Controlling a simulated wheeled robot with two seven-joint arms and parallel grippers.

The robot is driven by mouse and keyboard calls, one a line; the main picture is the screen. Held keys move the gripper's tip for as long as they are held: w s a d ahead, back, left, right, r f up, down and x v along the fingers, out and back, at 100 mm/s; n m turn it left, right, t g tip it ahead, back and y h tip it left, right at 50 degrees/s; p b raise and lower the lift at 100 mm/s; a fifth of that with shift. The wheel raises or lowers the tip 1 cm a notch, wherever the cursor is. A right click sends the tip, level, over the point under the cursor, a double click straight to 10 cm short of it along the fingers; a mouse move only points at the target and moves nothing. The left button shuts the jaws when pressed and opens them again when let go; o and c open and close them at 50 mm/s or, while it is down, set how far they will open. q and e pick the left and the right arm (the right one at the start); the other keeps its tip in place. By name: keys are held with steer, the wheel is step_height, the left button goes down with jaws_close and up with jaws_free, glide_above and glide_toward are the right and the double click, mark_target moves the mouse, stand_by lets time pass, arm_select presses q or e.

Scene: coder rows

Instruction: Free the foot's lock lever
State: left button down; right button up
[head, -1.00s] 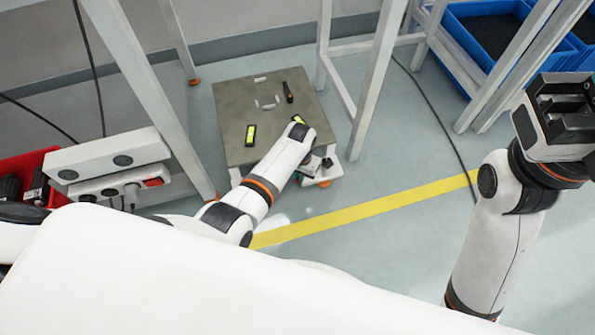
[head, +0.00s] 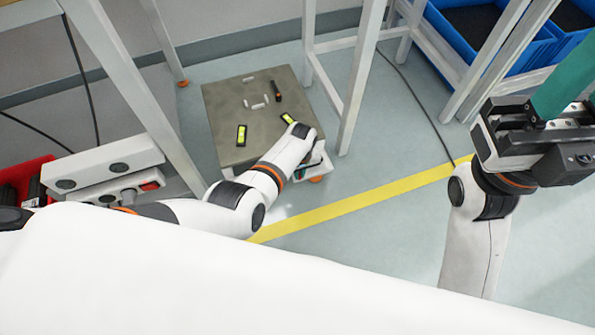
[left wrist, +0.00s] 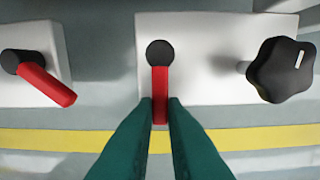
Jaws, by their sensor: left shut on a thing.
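A lock lever (left wrist: 159,82), a red bar on a black round hub, hangs straight down from a white block (left wrist: 205,50) in the middle of the left wrist view. My left gripper (left wrist: 160,108) has its two green fingers on either side of the lever's lower end and is shut on it. In the head view my left arm reaches to the near right corner of a low unit with a grey-brown top (head: 225,100); its fingers are hidden there. My right gripper (head: 560,85) is raised at the right, well away; its finger gap cannot be made out.
A second red lever (left wrist: 45,82) sits slanted at the left, and a black lobed knob (left wrist: 282,70) at the right. Two spirit levels (head: 241,134) lie on the unit's top. White frame legs (head: 360,75) stand nearby. Floor with a yellow stripe (head: 350,206) is clear in front.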

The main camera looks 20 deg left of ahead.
stand_by(0.4)
arm_select(q)
steer(key=shift+w, duration=0.1)
steer(key=c, duration=1.5)
jaws_free()
